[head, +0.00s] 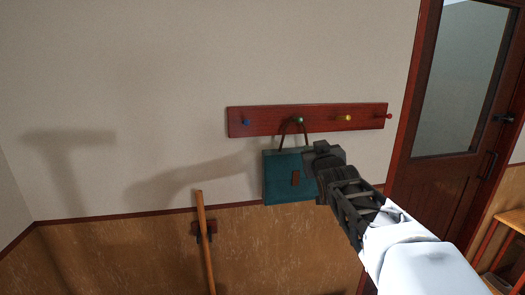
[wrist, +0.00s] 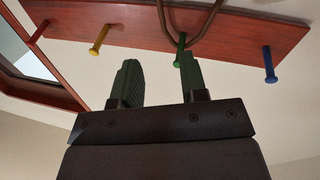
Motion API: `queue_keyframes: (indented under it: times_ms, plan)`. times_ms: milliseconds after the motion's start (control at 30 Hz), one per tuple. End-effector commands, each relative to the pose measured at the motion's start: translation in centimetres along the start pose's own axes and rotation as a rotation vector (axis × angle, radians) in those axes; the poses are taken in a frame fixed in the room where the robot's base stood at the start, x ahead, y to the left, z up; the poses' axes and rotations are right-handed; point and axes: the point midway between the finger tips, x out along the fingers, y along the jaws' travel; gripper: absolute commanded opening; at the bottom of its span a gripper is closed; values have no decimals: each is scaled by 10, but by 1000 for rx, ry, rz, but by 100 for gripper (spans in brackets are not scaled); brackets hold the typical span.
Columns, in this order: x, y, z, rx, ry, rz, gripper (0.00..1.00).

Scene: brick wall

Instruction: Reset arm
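My gripper (head: 312,158) is in front of the wall, overlapping the right side of a teal bag (head: 283,182) in the head view. In the wrist view my gripper (wrist: 160,75) has its two dark fingers spread apart with nothing between them. The bag has a brown clasp and a brown strap (head: 286,130). The strap loops over the green peg (head: 299,119) of a red rack (head: 265,121). In the wrist view the strap (wrist: 212,20) passes by the green peg (wrist: 179,50), beyond the fingertips. I cannot tell whether the gripper touches the bag.
The rack also has a blue peg (head: 247,122), a yellow peg (head: 347,118) and a red peg (head: 388,116). A wooden pole (head: 204,240) stands in a wall holder at lower left. A glazed brown door (head: 435,190) is at right, with a wooden bench (head: 510,218) beside it.

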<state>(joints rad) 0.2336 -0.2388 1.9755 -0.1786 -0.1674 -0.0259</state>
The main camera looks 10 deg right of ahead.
Motion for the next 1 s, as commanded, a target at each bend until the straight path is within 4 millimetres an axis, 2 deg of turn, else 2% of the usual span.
queue_keyframes:
  times_ms: [67,133,200,267,300,400,500,600,700,800,1000]
  plan:
    - [0,0,6,3,-35,-1,40]
    - [-2,-2,26,13,-122,-4,40]
    - [-9,-6,60,30,-262,-12,40]
    - [-24,-13,94,50,-408,-25,40]
    - [-39,-20,115,62,-507,-39,40]
    - [-83,-41,162,85,-742,-86,40]
    - [-132,-61,196,94,-942,-137,40]
    - [-176,-78,221,92,-1096,-187,40]
    - [-212,-91,235,82,-1195,-233,40]
    - [-234,-100,241,66,-1219,-272,40]
    - [-239,-107,233,47,-1181,-302,40]
